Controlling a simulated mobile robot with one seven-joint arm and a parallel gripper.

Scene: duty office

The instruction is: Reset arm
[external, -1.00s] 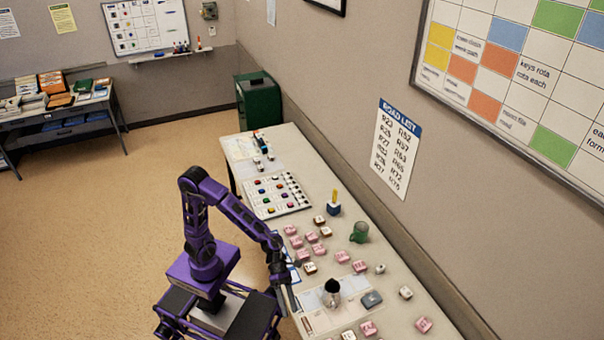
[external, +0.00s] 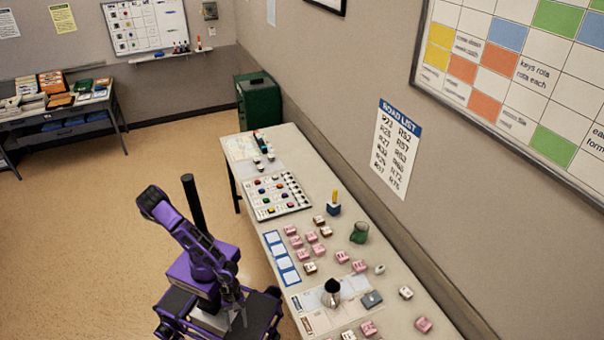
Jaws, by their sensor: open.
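My purple arm (external: 190,240) is folded back over my own base, left of the long table (external: 400,318). My gripper (external: 237,315) points down close to my base, apart from the table and everything on it. It is open and nothing shows between its fingers. The gripper is small and partly dark in this view.
The table holds several pink blocks (external: 342,257), a green mug (external: 359,232), a dark-topped bell-like object (external: 332,293), a button panel (external: 276,195) and blue-framed cards (external: 281,258). A green cabinet (external: 258,102) stands beyond. Open floor (external: 110,220) lies left.

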